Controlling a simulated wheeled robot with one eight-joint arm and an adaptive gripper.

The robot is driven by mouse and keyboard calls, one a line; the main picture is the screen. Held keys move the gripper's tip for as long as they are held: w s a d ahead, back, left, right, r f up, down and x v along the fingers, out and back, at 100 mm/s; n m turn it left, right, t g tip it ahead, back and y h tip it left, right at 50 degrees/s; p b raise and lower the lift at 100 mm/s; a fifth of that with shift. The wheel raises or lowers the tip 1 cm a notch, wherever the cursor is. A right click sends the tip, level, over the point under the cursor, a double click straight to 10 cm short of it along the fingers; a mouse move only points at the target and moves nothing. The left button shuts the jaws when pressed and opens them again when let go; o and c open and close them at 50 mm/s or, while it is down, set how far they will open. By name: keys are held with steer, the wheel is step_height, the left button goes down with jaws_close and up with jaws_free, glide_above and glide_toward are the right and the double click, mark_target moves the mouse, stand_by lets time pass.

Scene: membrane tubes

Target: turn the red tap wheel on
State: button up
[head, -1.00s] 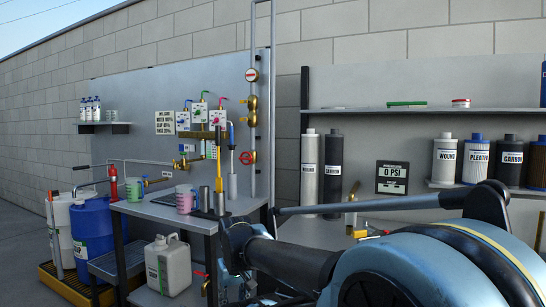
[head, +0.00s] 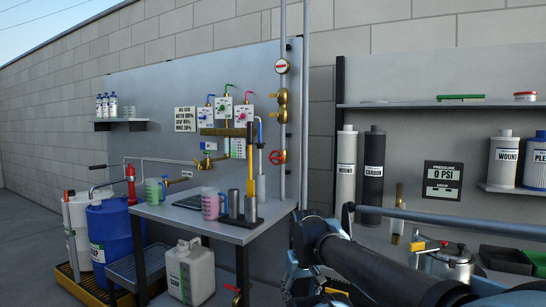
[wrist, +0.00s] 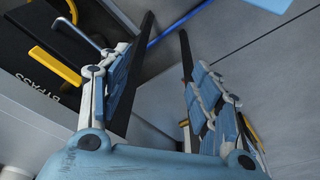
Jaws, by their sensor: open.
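The red tap wheel (head: 277,157) is mounted on the upright pipe on the grey back panel, below two brass fittings and above the right end of the worktable. My gripper shows clearly in the wrist view (wrist: 167,25), its two fingers apart with nothing between them. In the head view my arm lies at the lower right, and its near links hide much of the gripper's end. The wheel is well above and behind that arm end, apart from it. I cannot make out the red wheel in the wrist view.
The worktable (head: 187,220) holds measuring jugs and a rack of upright tools. A white jug (head: 190,273) and a blue drum (head: 112,245) stand lower left. A black panel lettered "BYPASS" with a yellow handle (wrist: 54,65) is close left of my fingers.

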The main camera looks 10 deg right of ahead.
steer(key=shift+o, duration=0.8)
steer(key=w+r, duration=0.5)
steer(key=r, duration=0.3)
steer(key=w+d+r+m, duration=0.1)
steer(key=w+r, duration=0.5)
steer(key=r, duration=0.2)
steer(key=shift+w+m+h, duration=0.25)
steer(key=shift+m+h, duration=0.05)
step_height(320, 180, up, 35)
steer(key=m+t+h, duration=0.1)
steer(key=m+h, duration=0.1)
steer(key=m, duration=0.4)
glide_above(274, 157)
steer(key=s+a, duration=0.4)
steer(key=s, duration=0.1)
steer(key=x, duration=1.6)
steer(key=shift+w+d+f, duration=0.1)
steer(key=shift+d+f, duration=0.05)
steer(key=shift+f, duration=0.05)
steer(key=c, duration=0.9)
